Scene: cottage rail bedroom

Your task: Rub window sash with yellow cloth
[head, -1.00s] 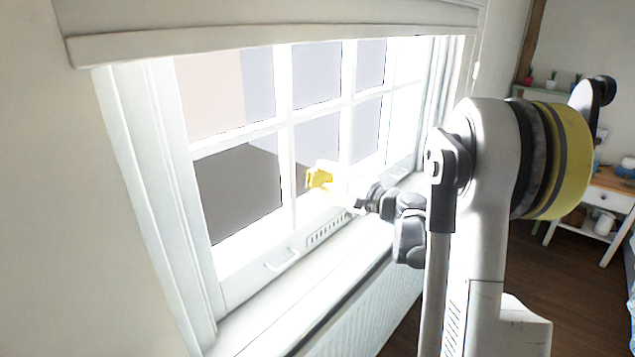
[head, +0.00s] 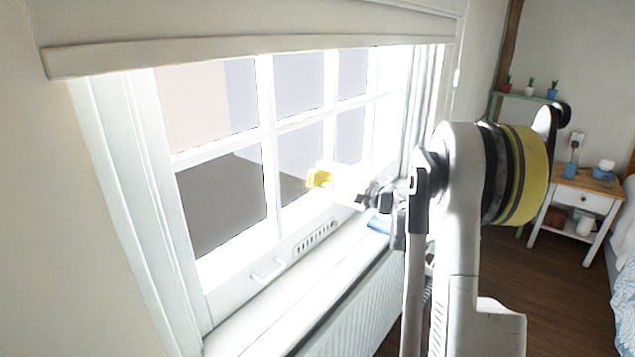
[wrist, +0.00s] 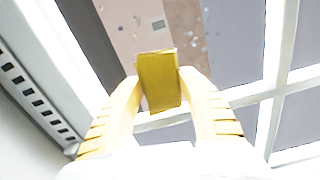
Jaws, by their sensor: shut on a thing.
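The window sash (head: 270,150) is white, with crossing bars between grey and pinkish panes. Its bars also show in the wrist view (wrist: 274,90). The yellow cloth (head: 320,179) is at the end of my arm, in front of the lower panes. In the wrist view the cloth (wrist: 159,80) looks like a small folded block between my fingertips. My gripper (wrist: 158,88) is shut on it. I cannot tell whether the cloth touches the sash. Glare washes out the bars around it in the head view.
A white sill (head: 290,310) runs below the window, with a blue thing (head: 379,224) on it by my arm. A handle (head: 268,270) and a vent (head: 315,238) are on the lower rail. A radiator (head: 350,295) stands under the sill. A nightstand (head: 575,200) is at right.

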